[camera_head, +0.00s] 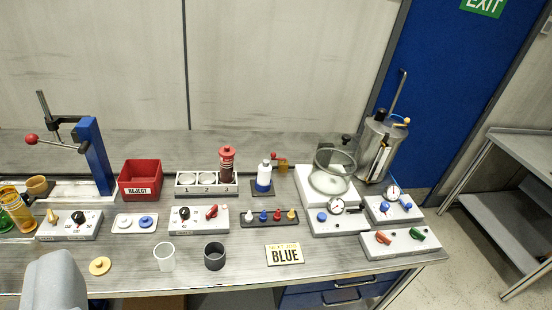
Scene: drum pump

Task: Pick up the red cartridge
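A red-capped cartridge (227,163) with a dark red body stands upright in slot 3 of a white rack (206,190) marked 1, 2, 3. It is probably the red cartridge. Slots 1 and 2 look empty. A grey rounded part (55,282), which looks like part of my gripper or arm, shows at the lower left edge. It is well apart from the cartridge. No fingertips can be made out, so whether my gripper is open or shut does not show.
A red REJECT bin (140,180) stands left of the rack, a white bottle (264,176) right of it. A switch box (199,218) sits in front. Two cups, white (164,257) and dark (214,256), and a BLUE sign (285,254) are near the front. A glass chamber (333,169) is at right.

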